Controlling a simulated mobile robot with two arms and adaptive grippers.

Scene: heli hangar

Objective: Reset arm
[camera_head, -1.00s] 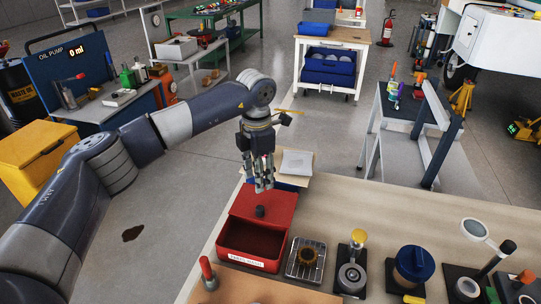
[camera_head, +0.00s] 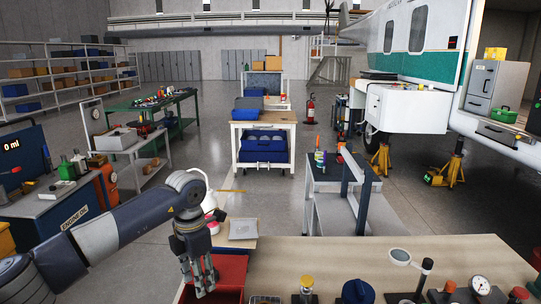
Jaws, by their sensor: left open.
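My left gripper (camera_head: 200,280) hangs fingers down in front of a red box (camera_head: 233,268) at the left end of the workbench (camera_head: 385,256). Its fingers are apart, with nothing seen between them. They cover the left part of the box. I cannot tell whether they touch it. My left arm reaches in from the lower left, bent at the joint above the gripper. My right arm and gripper do not show.
A grey stand (camera_head: 340,190) is behind the bench. A white cart (camera_head: 264,142) stands farther back. Open floor lies between them.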

